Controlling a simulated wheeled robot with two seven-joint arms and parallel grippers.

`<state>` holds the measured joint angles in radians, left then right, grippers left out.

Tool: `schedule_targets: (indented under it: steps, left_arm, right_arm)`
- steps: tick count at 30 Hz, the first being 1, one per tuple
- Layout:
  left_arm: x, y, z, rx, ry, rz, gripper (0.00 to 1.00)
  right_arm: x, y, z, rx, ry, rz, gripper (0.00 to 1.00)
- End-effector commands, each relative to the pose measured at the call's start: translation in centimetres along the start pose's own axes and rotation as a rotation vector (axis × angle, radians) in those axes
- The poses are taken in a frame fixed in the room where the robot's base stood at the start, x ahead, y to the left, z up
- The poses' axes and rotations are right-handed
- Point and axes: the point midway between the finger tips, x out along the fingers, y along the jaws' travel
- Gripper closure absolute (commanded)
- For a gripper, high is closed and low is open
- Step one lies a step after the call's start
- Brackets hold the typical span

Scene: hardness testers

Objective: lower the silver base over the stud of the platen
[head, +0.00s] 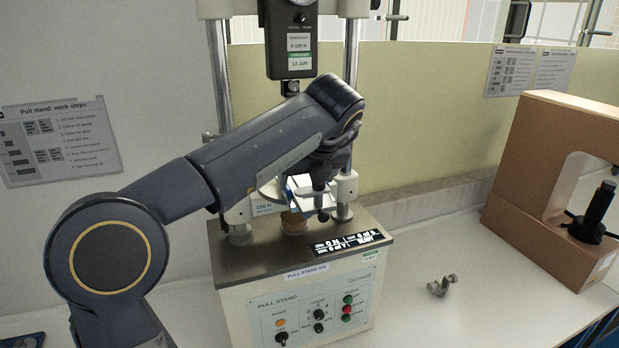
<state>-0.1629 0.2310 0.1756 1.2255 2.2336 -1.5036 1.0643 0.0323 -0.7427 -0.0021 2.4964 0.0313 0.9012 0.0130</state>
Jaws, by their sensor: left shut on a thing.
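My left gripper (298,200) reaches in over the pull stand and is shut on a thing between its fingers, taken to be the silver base. The fingers and wrist hide most of it. Just below the fingers, a round brownish metal piece (293,223) shows above the stand's dark top plate (262,258). I cannot tell whether it is part of the held base or of the platen. The stud is hidden, and so is any gap between base and platen. My right gripper is not in view.
The pull stand (300,310) has two upright columns and a force gauge (290,35) above my wrist. A small metal clamp piece (441,285) lies on the white table right of the stand.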

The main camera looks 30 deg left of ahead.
Motion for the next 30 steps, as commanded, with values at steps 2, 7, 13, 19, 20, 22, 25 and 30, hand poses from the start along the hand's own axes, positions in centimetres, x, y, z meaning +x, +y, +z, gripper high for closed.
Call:
schedule_targets:
  steps: [2,7,13,19,20,22,25,30]
  left_arm:
    - [0.1,0.0,0.4,-0.002,-0.002,-0.001,0.72]
    - [0.5,0.1,0.9,-0.004,-0.002,-0.002,0.72]
    - [0.9,0.1,1.5,-0.002,-0.002,-0.001,0.72]
    - [1.5,0.1,1.9,-0.002,-0.002,-0.002,0.72]
    - [1.6,0.1,1.8,-0.002,-0.003,-0.002,0.72]
    - [1.8,0.1,1.6,-0.002,-0.003,-0.002,0.72]
    - [2.1,0.1,1.4,-0.002,-0.003,-0.002,0.72]
    - [2.4,0.1,1.2,-0.002,-0.003,-0.002,0.72]
  right_arm:
    - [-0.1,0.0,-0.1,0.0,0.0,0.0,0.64]
    - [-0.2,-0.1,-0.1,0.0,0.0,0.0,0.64]
    - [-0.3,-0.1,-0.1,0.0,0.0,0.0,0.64]
    - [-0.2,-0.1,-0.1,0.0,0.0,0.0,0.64]
    - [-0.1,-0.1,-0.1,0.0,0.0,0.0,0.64]
    - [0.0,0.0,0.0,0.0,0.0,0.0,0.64]
    - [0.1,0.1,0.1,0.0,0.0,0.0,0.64]
    - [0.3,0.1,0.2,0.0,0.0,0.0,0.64]
